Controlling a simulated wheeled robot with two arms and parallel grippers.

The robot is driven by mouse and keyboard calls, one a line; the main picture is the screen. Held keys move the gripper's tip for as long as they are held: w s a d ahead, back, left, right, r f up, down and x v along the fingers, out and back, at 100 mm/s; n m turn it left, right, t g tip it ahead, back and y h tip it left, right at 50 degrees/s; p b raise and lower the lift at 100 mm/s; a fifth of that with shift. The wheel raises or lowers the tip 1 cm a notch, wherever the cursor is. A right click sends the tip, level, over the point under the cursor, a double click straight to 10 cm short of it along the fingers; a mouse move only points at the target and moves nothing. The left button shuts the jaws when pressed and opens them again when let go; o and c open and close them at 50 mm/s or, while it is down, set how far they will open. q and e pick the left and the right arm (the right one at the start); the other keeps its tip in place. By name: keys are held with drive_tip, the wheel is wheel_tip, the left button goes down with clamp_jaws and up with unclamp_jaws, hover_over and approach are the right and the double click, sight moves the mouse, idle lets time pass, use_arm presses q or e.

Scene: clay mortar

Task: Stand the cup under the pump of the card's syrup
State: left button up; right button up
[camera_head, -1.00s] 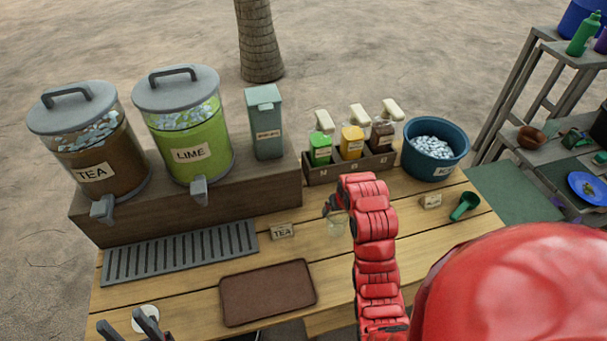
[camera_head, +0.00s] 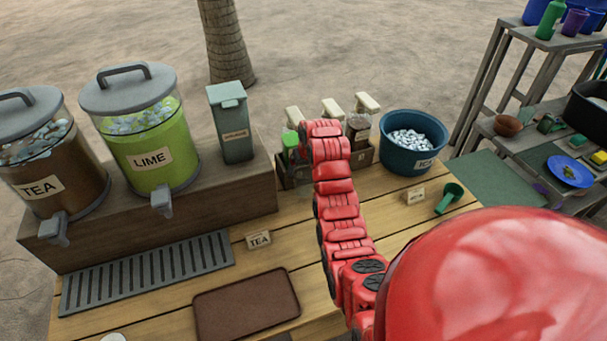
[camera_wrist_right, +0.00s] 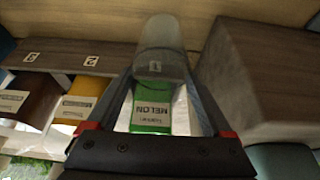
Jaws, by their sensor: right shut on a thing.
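My right gripper (camera_wrist_right: 162,70) is shut on a clear cup (camera_wrist_right: 161,38), held between its fingers in the right wrist view. Behind it shows the green syrup bottle (camera_wrist_right: 151,115), labelled MELON, upside down in this view. In the head view my arm hides the cup and the gripper. The green bottle (camera_head: 290,146) stands left of my arm, the brown syrup bottle (camera_head: 358,130) right of it. The yellow syrup bottle (camera_wrist_right: 75,108) shows only in the wrist view. White pumps (camera_head: 333,107) top the bottles.
The wooden syrup rack (camera_wrist_right: 60,55) is beside a wooden block (camera_wrist_right: 260,75). TEA (camera_head: 45,170) and LIME (camera_head: 145,140) dispensers stand left. An ice bucket (camera_head: 405,160) and green scoop (camera_head: 449,198) are right. A brown tray (camera_head: 246,306) lies in front.

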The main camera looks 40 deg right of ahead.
sight(303, 173)
drive_tip(key=shift+w+d+f, duration=0.1)
drive_tip(key=shift+w+d, duration=0.45)
drive_tip(key=shift+w, duration=0.2)
wheel_tip(303, 173, down, 4)
drive_tip(key=shift+s+r+p, duration=0.1)
drive_tip(key=shift+r+p, duration=0.15)
drive_tip(key=shift+p, duration=0.85)
drive_tip(key=shift+f, duration=0.1)
drive_tip(key=shift+f+b, duration=0.2)
drive_tip(key=shift+b, duration=0.1)
drive_tip(key=o, duration=1.5)
drive_tip(key=shift+r, duration=0.1)
drive_tip(key=shift+o, duration=0.2)
